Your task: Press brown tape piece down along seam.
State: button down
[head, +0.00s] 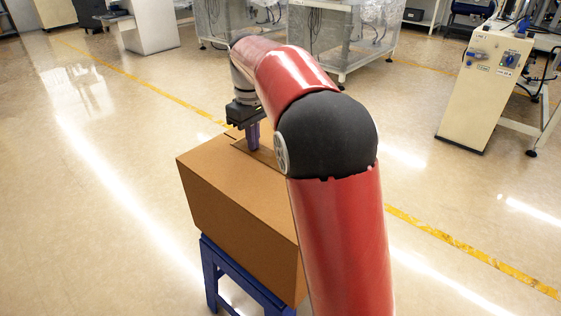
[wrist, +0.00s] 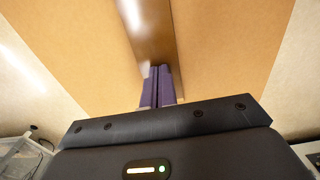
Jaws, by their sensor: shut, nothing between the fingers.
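A cardboard box (head: 235,195) stands on a blue stand, its top flaps closed. In the wrist view the box top (wrist: 225,50) fills the upper part, with a glossy brown tape piece (wrist: 148,28) running along the middle seam. The tape's near end lies by my fingertips. My gripper (wrist: 158,70) is shut and empty, its purple fingers together, pointing at the tape. In the head view my gripper (head: 252,148) is upright over the box top, with the fingertips at or very near the surface. I cannot tell whether they touch. My arm hides the box's right part.
The blue stand (head: 212,270) is under the box. A cream control cabinet (head: 485,85) is at the right, and clear-walled machine enclosures (head: 345,35) are at the back. The floor (head: 90,180) left of the box is clear.

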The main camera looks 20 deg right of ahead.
jog(key=shift+w+a, duration=0.8)
jog(key=shift+w, duration=0.35)
notch_tip(320, 180, up, 7)
jog(key=shift+s, duration=0.1)
dwell(0.4)
